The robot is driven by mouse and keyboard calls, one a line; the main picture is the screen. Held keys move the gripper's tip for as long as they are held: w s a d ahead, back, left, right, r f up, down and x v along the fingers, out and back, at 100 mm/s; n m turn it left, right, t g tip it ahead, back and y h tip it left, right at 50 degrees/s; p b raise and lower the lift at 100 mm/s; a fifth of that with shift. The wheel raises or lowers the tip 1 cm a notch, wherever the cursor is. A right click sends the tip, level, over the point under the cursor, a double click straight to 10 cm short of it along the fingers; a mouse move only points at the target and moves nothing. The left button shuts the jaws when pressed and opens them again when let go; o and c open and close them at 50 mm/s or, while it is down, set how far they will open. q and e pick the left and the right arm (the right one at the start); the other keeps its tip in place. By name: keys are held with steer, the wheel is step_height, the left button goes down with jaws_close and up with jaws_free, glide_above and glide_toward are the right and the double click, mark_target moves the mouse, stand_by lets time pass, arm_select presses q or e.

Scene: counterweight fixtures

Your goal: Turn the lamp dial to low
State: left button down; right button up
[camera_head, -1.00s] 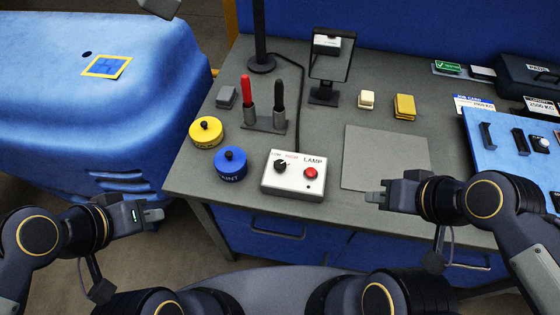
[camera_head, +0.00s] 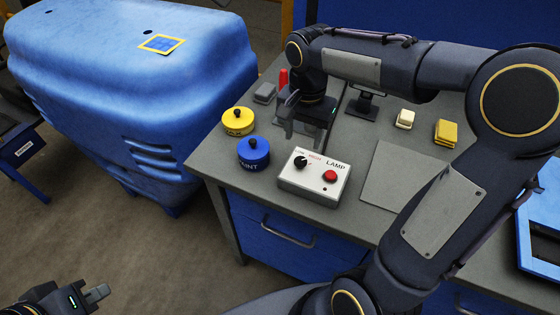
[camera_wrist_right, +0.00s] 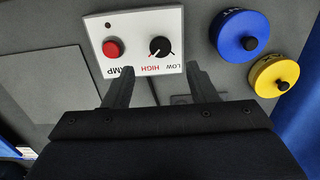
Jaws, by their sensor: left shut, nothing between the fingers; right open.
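The lamp box (camera_head: 296,183) is a white case on the workbench with a black dial (camera_head: 300,162) and a red button (camera_head: 330,176). In the right wrist view the dial (camera_wrist_right: 160,46) has its pointer towards the red HIGH label; LOW is beside it. My right gripper (camera_head: 302,138) is open and points down just behind the box. In the right wrist view its fingertips (camera_wrist_right: 159,69) are spread on either side of the labels, apart from the dial. My left gripper (camera_head: 97,293) is shut and empty at the lower left, away from the bench.
A blue paint tin (camera_head: 253,153) and a yellow tin (camera_head: 238,121) stand left of the box. A red marker (camera_head: 283,78) is partly hidden by my right arm. Yellow blocks (camera_head: 446,132) and a grey mat (camera_head: 395,180) lie to the right.

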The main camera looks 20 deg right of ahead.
mark_target(301, 160)
steer(key=shift+f, duration=0.45)
step_height(301, 160, down, 7)
steer(key=shift+r, duration=0.1)
steer(key=shift+c, duration=0.3)
steer(key=c, duration=0.9)
